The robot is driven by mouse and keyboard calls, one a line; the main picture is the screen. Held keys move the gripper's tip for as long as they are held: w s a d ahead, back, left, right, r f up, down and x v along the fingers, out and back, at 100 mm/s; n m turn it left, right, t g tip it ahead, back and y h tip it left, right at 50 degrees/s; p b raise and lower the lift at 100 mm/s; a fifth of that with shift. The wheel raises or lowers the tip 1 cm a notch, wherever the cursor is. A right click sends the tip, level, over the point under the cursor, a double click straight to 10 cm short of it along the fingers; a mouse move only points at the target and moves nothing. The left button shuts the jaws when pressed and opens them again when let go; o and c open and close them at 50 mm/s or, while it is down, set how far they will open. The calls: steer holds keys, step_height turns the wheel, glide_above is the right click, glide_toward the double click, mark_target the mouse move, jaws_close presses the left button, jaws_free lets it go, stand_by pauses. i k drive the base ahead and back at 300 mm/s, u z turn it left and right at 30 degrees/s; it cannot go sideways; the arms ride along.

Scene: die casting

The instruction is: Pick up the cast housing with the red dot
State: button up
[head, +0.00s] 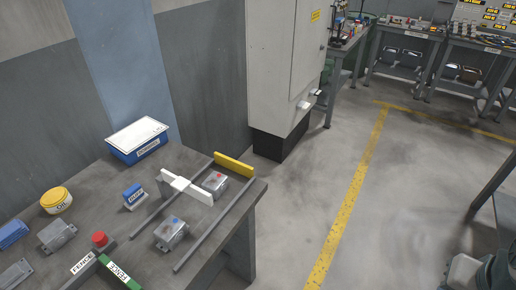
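The cast housing with the red dot (216,184) is a small grey metal box on the workbench. It sits between two grey rails, close to a yellow end bar (233,164). A white bar (186,188) lies across the rails just left of it and hides a little of its near side; I cannot tell if they touch. A similar housing with a blue dot (171,234) sits between the same rails, nearer to me. My gripper is not in view.
A tall cabinet (285,70) stands behind. Floor (300,215) right of the bench is clear.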

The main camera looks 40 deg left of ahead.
mark_target(216, 184)
steer(key=u, duration=0.65)
steer(key=i, duration=1.25)
steer(key=u, duration=1.3)
steer(key=i, duration=0.35)
steer(key=u, duration=0.15)
